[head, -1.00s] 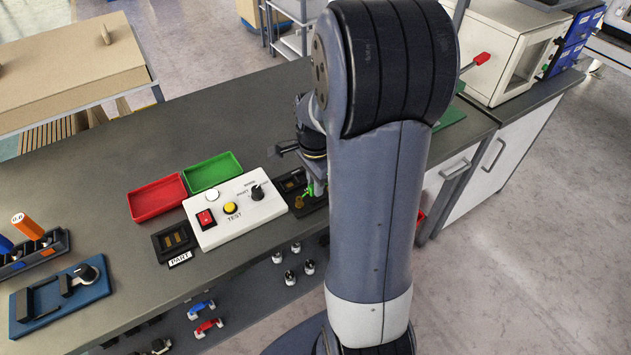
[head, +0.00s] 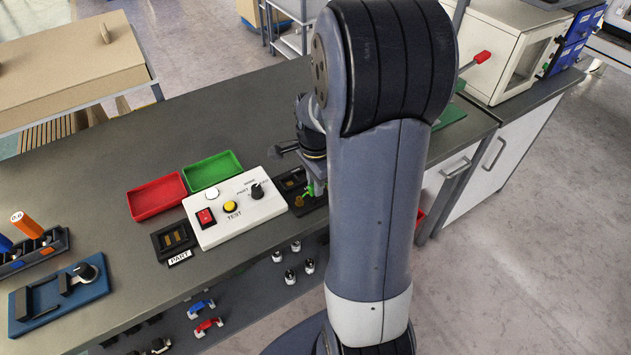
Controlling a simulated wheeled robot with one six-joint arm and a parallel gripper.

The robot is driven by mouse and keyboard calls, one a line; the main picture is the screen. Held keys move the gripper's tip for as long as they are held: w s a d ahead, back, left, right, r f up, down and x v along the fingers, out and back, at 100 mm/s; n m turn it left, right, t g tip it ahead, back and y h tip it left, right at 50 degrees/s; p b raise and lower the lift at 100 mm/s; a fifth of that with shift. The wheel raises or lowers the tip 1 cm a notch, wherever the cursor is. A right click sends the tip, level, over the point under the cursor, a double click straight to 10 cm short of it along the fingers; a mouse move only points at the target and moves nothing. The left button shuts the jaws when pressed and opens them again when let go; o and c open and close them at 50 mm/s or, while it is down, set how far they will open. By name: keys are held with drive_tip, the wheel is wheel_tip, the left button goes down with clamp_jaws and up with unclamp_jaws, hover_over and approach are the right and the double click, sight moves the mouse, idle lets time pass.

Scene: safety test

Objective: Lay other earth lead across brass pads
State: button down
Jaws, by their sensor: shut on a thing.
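My gripper (head: 313,189) is partly hidden behind my own arm. It points down at the right end of the white test box, over a black block (head: 297,207). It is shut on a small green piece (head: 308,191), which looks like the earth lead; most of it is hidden. A brass-coloured patch (head: 299,200) shows on the block beside it. I cannot tell whether the lead touches the brass. Another black block (head: 158,246) with brass pads (head: 174,239) sits left of the box, by a PART label (head: 180,257).
The white test box (head: 236,214) has a red switch, a yellow button and a black knob. Red (head: 157,211) and green (head: 213,183) trays lie behind it. A blue fixture (head: 60,291) is at the left. The back of the bench (head: 110,155) is clear.

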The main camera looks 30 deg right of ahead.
drive_tip(key=shift+f+b, duration=0.4)
drive_tip(key=shift+f, duration=0.25)
drive_tip(key=c, duration=0.9)
unclamp_jaws()
drive_tip(key=shift+r, duration=0.15)
drive_tip(key=shift+r+p, duration=3)
drive_tip(key=shift+r, duration=0.45)
drive_tip(key=shift+f, duration=0.1)
wheel_tip(320, 180, down, 7)
drive_tip(key=b, duration=0.6)
